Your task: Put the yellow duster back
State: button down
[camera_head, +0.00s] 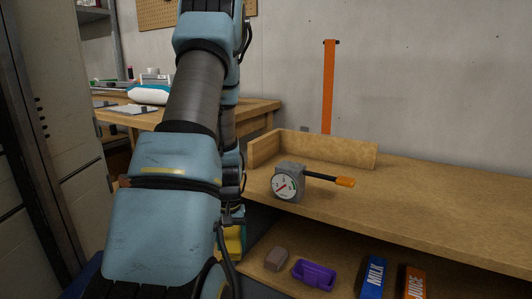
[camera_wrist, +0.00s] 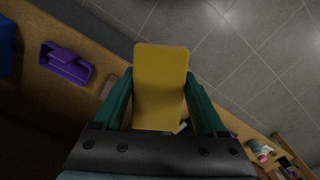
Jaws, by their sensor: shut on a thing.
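The yellow duster (camera_wrist: 160,85) is a flat yellow block in the middle of the wrist view. My gripper (camera_wrist: 159,77) is shut on it, with one teal finger against each long side. In the head view a part of the yellow duster (camera_head: 233,242) shows behind my arm, at the left end of the lower shelf (camera_head: 256,268). My arm hides most of it and the gripper there. I cannot tell whether the duster touches the shelf.
The lower shelf holds a grey-brown block (camera_head: 277,259), a purple container (camera_head: 314,274), a blue milk carton (camera_head: 373,277) and an orange juice carton (camera_head: 414,283). A gauge (camera_head: 287,184) with an orange-tipped handle stands on the worktop (camera_head: 420,205) above. Tiled floor (camera_wrist: 265,45) lies in front.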

aim_at(231, 244)
notch_tip(231, 244, up, 13)
jog(key=s+p, duration=0.1)
jog(key=p, duration=1.5)
jog(key=shift+s+p, duration=0.2)
jog(key=shift+p, duration=0.1)
